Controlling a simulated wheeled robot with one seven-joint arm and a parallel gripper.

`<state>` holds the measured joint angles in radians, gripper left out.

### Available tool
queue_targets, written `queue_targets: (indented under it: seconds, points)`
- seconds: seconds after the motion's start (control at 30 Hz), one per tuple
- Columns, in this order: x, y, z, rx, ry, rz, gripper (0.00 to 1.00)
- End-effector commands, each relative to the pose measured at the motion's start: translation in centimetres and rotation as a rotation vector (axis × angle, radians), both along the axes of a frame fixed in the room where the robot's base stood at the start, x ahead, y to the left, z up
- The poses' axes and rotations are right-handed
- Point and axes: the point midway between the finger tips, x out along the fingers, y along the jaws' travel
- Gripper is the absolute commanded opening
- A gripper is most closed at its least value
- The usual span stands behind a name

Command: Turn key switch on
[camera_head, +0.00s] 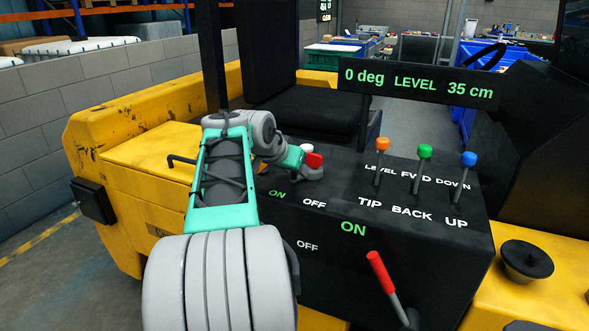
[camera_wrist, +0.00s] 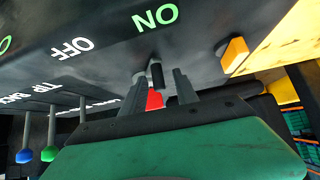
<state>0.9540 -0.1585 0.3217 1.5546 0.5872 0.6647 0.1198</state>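The key switch shows in the wrist view as a short dark stem with a red part (camera_wrist: 155,99) on the black console, close to the upside-down green ON label. My gripper (camera_wrist: 160,85) reaches in with its two dark fingers on either side of the red part. A gap shows on the right of it, so the fingers look open around it, not clamped. In the head view my arm comes in from the left and hides most of the switch area. A red and white patch shows at the arm's end there, but I cannot tell which part it is.
A red lever (camera_head: 380,272) stands at the console's front. Levers with orange (camera_head: 378,138), green (camera_head: 425,151) and blue (camera_head: 469,159) knobs stand to the right. A display panel (camera_head: 418,84) reads 0 deg, LEVEL, 35 cm. An orange-yellow knob (camera_wrist: 235,54) is near the fingers.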

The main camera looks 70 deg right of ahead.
Motion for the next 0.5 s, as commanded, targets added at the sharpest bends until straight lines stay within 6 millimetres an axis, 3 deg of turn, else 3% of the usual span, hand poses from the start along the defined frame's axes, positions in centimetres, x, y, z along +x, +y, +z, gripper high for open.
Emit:
queue_targets:
  seconds: [0.17, 0.5]
  points:
    - [0.1, 0.5, 0.6, -0.001, -0.001, 0.002, 0.36]
    - [0.2, 4.9, 5.1, -0.001, -0.001, 0.001, 0.36]
